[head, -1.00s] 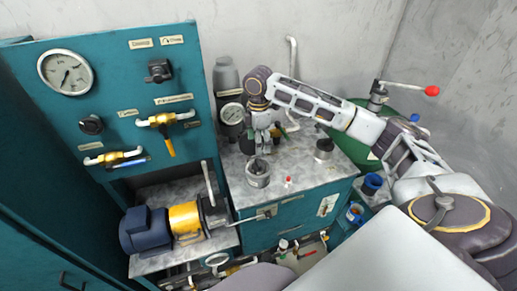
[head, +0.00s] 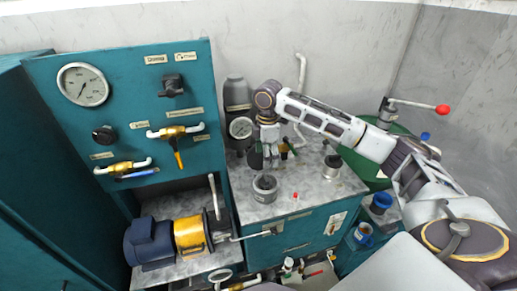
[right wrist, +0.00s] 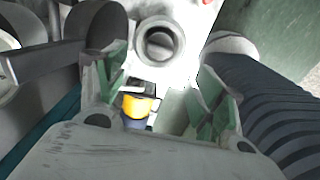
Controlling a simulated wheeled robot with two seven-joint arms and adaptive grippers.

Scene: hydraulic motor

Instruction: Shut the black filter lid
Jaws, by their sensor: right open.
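A grey round cup (head: 264,191) with a dark opening stands on the worktop (head: 300,205). My right gripper (head: 270,160) points down just above and behind it. In the right wrist view the fingers (right wrist: 160,88) are spread, with green pads and nothing between them. A grey round body with a hollow top (right wrist: 160,42) lies beyond the fingertips, apparently the same cup. A second small cylinder with a dark top piece (head: 332,168) stands to the right. I cannot tell which dark piece is the filter lid. My left gripper is out of view.
A dark bottle (head: 237,92) and a gauge (head: 241,128) stand behind the gripper. A red button (head: 295,196) is right of the cup. The yellow and blue motor (head: 188,235) sits lower left, and a bent pipe (head: 301,85) rises behind. The worktop's front right is clear.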

